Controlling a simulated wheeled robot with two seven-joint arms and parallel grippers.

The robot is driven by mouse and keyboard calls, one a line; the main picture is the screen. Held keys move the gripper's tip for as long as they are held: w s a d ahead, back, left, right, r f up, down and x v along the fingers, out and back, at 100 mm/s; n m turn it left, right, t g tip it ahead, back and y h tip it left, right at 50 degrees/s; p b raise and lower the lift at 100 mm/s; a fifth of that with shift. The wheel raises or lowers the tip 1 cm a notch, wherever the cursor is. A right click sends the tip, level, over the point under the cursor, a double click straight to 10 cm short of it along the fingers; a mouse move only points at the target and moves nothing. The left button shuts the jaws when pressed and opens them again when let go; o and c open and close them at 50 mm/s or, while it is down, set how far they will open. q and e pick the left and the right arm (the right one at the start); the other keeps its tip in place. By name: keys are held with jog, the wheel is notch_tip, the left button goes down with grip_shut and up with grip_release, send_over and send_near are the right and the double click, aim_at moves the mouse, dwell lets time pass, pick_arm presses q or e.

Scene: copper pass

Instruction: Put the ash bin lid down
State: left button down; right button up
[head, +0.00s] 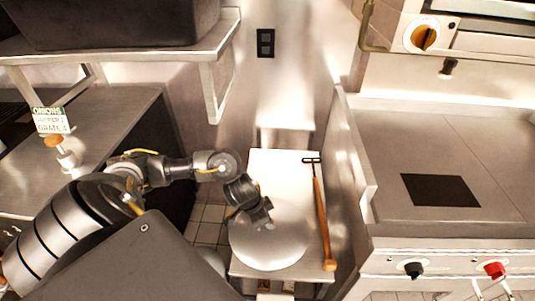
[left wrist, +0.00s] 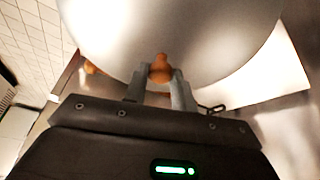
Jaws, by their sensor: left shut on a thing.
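The ash bin lid (head: 268,243) is a round, pale metal disc with a small orange-brown knob (left wrist: 160,70). In the head view it is over a narrow light-topped stand (head: 283,168) between the counters. My left gripper (left wrist: 160,78) is shut on the knob, with one finger on each side of it. In the head view the left gripper (head: 268,222) is above the lid and hides the knob. I cannot tell whether the lid touches the surface under it. The lid (left wrist: 175,35) fills the upper middle of the left wrist view. My right gripper is not in view.
A tool with a long wooden handle (head: 323,225) and a dark head lies along the stand's right side, close to the lid. A steel range (head: 400,140) stands on the right. A metal counter (head: 110,120) with a label card (head: 50,121) is on the left.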

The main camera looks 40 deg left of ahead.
pick_arm(q)
jog(key=shift+w+a+f+b, duration=0.15)
jog(key=shift+w+a+f, duration=0.15)
jog(key=shift+w+f, duration=0.25)
jog(key=shift+w+a+f+b, duration=0.15)
jog(key=shift+w+a+f, duration=0.2)
jog(key=shift+f, duration=0.4)
jog(key=shift+w+a+f+b, duration=0.15)
jog(key=shift+f+b, duration=0.2)
jog(key=shift+f, duration=1.3)
jog(key=shift+f, duration=0.15)
jog(key=c, duration=1.2)
grip_release()
jog(key=shift+o, duration=0.3)
jog(key=shift+r, duration=0.5)
jog(key=p+v, duration=0.2)
jog(key=v, duration=0.9)
jog(key=shift+s+p, duration=0.25)
jog(key=shift+p, duration=0.1)
